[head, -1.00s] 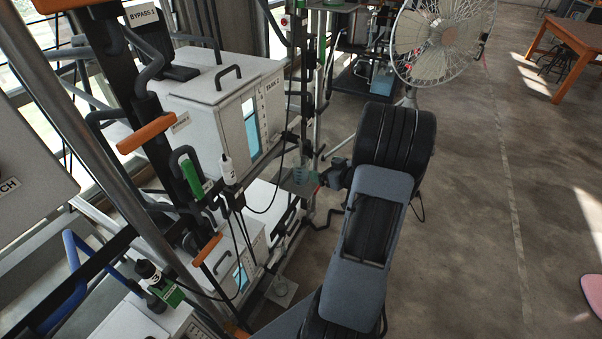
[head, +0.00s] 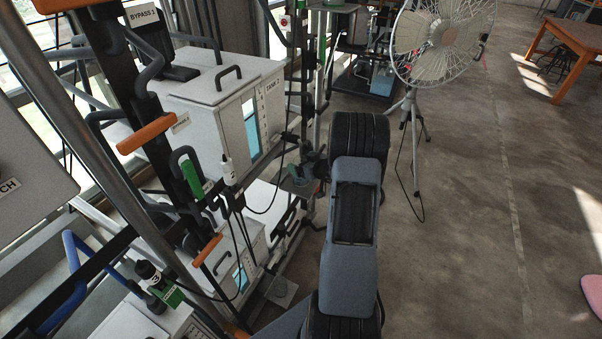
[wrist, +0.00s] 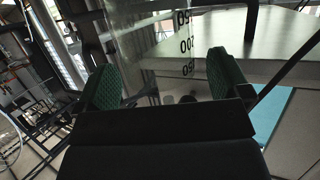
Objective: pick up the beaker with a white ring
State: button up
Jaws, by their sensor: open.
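A clear glass beaker (wrist: 187,45) with dark graduation marks shows in the wrist view, between and beyond the two green-padded fingers of my gripper (wrist: 173,85). The fingers are open, one on each side of the glass; I cannot tell whether either pad touches it. I cannot make out a white ring on it. In the head view my gripper (head: 303,168) is at the small shelf plate (head: 298,188) on the rack, and the beaker there is largely hidden by the gripper or too small to make out.
A white cabinet labelled TANK (head: 215,98) stands left of the shelf, with rack posts and hanging cables around it. A lower small plate (head: 281,291) sits beneath. A fan on a tripod (head: 433,48) stands behind my arm.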

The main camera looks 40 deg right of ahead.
jog(key=shift+x, duration=0.8)
jog(key=c, duration=1.4)
